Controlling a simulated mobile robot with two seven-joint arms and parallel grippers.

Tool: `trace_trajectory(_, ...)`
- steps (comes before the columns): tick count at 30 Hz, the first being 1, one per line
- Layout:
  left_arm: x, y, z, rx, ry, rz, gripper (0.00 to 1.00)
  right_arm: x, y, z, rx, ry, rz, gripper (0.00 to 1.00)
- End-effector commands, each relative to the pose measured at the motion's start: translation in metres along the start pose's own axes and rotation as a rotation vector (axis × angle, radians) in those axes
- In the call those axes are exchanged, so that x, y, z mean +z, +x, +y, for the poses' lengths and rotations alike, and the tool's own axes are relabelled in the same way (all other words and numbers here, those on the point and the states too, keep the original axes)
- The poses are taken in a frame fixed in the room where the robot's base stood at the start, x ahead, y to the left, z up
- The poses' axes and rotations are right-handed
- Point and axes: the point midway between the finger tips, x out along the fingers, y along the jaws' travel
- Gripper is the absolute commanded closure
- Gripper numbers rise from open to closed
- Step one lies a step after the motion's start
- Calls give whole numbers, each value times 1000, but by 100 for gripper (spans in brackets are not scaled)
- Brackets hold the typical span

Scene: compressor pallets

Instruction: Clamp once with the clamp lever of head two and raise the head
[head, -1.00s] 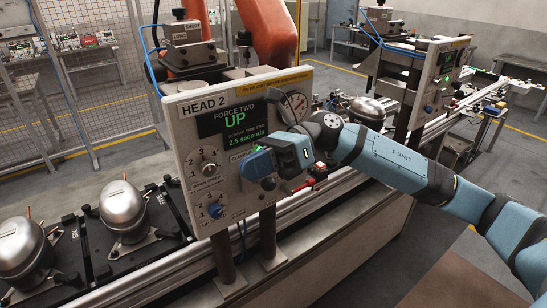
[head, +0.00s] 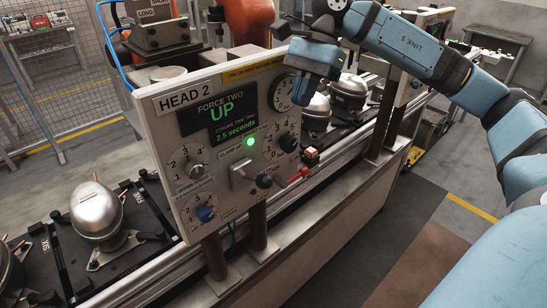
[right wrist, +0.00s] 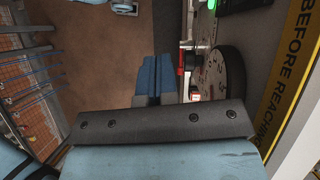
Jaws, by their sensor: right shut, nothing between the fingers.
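The head two panel (head: 165,125) is a pale, tilted box labelled HEAD 2. Its dark display (head: 222,117) reads FORCE TWO, UP and 2.5 seconds in green. The clamp lever (head: 263,181) shows as a dark knob beside a pale plate (head: 240,172) under the clamp label. A green lamp (head: 250,142) is lit above it. My right gripper (head: 303,75) is above and right of the lever, apart from it, in front of the panel's upper right gauge. In the right wrist view its blue fingers (right wrist: 153,80) are together and empty. My left gripper is out of view.
A red handle (head: 294,177) juts from the panel's lower right. The dial gauge (head: 283,92) is close to my right gripper and also shows in the right wrist view (right wrist: 218,75). Silver compressors (head: 97,209) sit on dark pallets along the conveyor. Open floor lies at right.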

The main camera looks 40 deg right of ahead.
Motion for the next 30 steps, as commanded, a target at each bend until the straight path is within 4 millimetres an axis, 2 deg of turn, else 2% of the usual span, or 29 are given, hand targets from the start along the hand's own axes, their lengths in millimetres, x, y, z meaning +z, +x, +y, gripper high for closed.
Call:
trace_trajectory(4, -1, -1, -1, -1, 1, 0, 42, 1, 6, 0, 2, 0, -1, 100)
trace_trajectory(8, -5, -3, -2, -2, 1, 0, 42, 1, 23, 0, 3, 1, -1, 100)
trace_trajectory(19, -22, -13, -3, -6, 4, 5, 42, 2, 100, 1, 4, 0, -3, 100)
trace_trajectory(21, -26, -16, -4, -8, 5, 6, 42, 9, 110, 0, 3, -3, -3, 100)
trace_trajectory(25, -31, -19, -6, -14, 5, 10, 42, 15, 125, 0, 2, -1, -3, 100)
trace_trajectory(30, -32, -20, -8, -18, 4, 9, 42, 18, 135, 0, 1, 0, -2, 100)
